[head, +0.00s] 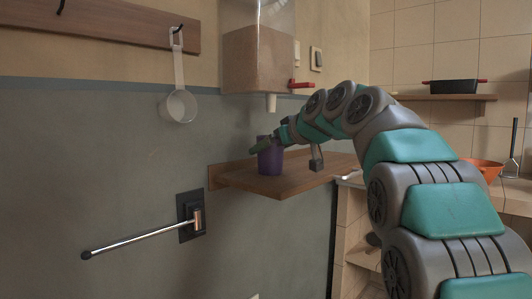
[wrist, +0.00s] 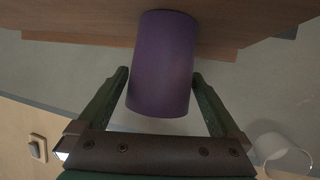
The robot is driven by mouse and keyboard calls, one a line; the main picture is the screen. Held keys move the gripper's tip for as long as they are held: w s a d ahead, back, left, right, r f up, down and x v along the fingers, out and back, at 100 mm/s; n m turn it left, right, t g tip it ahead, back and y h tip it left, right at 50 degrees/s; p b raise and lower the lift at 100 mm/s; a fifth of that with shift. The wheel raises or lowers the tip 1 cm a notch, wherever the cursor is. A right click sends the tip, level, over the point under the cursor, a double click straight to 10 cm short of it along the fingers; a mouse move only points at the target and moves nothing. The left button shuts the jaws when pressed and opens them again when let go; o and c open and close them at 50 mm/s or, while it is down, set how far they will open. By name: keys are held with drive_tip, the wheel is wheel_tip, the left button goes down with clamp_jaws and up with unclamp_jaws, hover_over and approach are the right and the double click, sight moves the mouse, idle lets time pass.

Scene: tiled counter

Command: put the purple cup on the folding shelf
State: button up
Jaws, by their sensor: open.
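The purple cup (head: 270,160) stands upright on the wooden folding shelf (head: 290,181), which juts from the grey wall at mid-picture. My gripper (head: 262,145) is at the cup, near its upper part. In the wrist view, which looks upside down, the cup (wrist: 163,62) is between the two green fingers of my gripper (wrist: 160,74). The fingers are spread, with a narrow gap showing on each side of the cup. The shelf's wood (wrist: 80,22) shows at the top of the wrist view, against the cup's base.
A dispenser (head: 258,55) with a spout hangs above the shelf. A metal bar (head: 140,243) sticks out below left. A dark pan (head: 455,86) and an orange bowl (head: 484,168) are at the right.

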drive_tip(key=v, duration=0.8)
drive_tip(key=shift+s+d+r+b, duration=0.15)
drive_tip(key=shift+s+b, duration=0.05)
drive_tip(key=shift+b, duration=0.25)
